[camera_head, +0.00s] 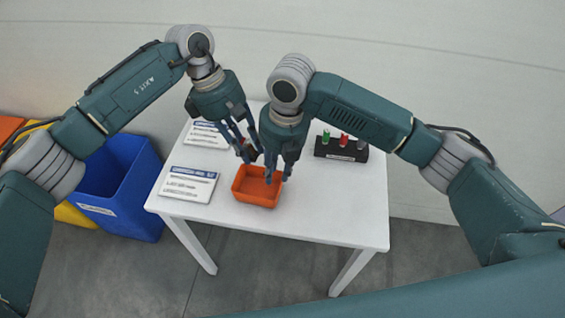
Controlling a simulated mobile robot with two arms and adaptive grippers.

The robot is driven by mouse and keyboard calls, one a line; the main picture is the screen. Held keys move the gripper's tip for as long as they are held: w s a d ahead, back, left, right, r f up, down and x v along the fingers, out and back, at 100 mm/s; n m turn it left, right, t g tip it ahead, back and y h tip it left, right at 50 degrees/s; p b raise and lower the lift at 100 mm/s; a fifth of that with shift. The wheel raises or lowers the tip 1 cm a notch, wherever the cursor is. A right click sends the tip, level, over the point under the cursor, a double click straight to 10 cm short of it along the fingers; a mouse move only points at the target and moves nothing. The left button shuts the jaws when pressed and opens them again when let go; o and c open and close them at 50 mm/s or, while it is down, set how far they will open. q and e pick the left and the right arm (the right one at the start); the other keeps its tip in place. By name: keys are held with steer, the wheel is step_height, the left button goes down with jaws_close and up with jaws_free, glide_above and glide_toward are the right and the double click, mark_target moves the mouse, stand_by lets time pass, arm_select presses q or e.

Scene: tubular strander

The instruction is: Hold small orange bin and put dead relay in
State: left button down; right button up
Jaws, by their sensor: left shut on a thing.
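A small orange bin (257,198) stands on the white table near its front middle, its open top facing up. My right gripper (277,176) points down at the bin's back right part, its fingertips overlapping the rim; I cannot tell whether it grips the wall. My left gripper (246,152) is just behind and left of the bin, above the table. It is shut on a small dark thing, which I take to be the dead relay (243,147); the fingers partly hide it.
Two printed cards lie on the table (330,215), one at the front left (188,184) and one behind it (206,134). A black holder with green, red and grey pieces (341,152) stands at the back right. A blue bin (118,190) stands on the floor at left. The table's front right is clear.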

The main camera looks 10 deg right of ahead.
steer(key=shift+h, duration=0.3)
steer(key=f, duration=0.7)
steer(key=w+d+f, duration=0.1)
steer(key=f, duration=0.3)
steer(key=shift+w, duration=0.1)
jaws_close()
